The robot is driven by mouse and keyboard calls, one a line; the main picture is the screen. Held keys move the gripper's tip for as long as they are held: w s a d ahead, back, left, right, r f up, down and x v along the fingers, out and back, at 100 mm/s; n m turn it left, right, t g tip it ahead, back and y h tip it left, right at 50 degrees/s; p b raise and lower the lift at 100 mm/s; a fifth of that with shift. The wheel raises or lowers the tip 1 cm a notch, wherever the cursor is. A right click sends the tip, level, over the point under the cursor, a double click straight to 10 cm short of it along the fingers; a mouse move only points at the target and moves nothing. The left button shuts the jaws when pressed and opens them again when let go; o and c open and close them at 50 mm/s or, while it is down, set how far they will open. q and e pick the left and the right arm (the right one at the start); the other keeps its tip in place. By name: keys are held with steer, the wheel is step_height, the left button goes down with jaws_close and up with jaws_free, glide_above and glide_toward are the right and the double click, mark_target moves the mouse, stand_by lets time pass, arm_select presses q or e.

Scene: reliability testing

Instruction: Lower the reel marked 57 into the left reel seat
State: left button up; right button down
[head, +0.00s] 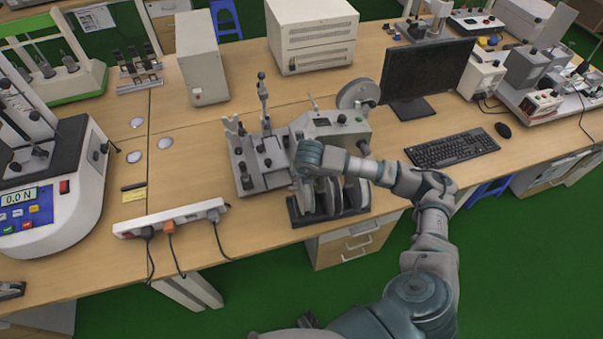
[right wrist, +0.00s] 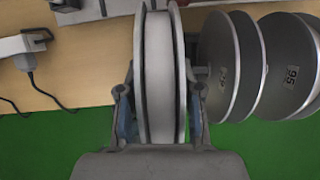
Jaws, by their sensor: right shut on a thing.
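My right gripper (right wrist: 158,92) is shut on a grey reel (right wrist: 158,50), with one finger on each side of its flanges. The held reel stands edge-on to the wrist camera, and its number is not visible. In the head view my right gripper (head: 303,184) is over the left end of a dark reel rack (head: 300,217), and my wrist hides much of the held reel. Other reels stand to the right in the rack (head: 357,193). The right wrist view shows them too (right wrist: 232,65); one has a label that I cannot read surely. My left gripper is not in view.
A grey machine (head: 343,130) with a disc on top stands right behind the rack. A fixture with a post (head: 262,160) is behind and left. A power strip (head: 170,220) with cables lies left. A monitor (head: 425,75) and keyboard (head: 450,147) stand right.

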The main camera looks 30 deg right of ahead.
steer(key=shift+f+b, duration=0.3)
steer(key=shift+f, duration=0.25)
steer(key=shift+r, duration=0.1)
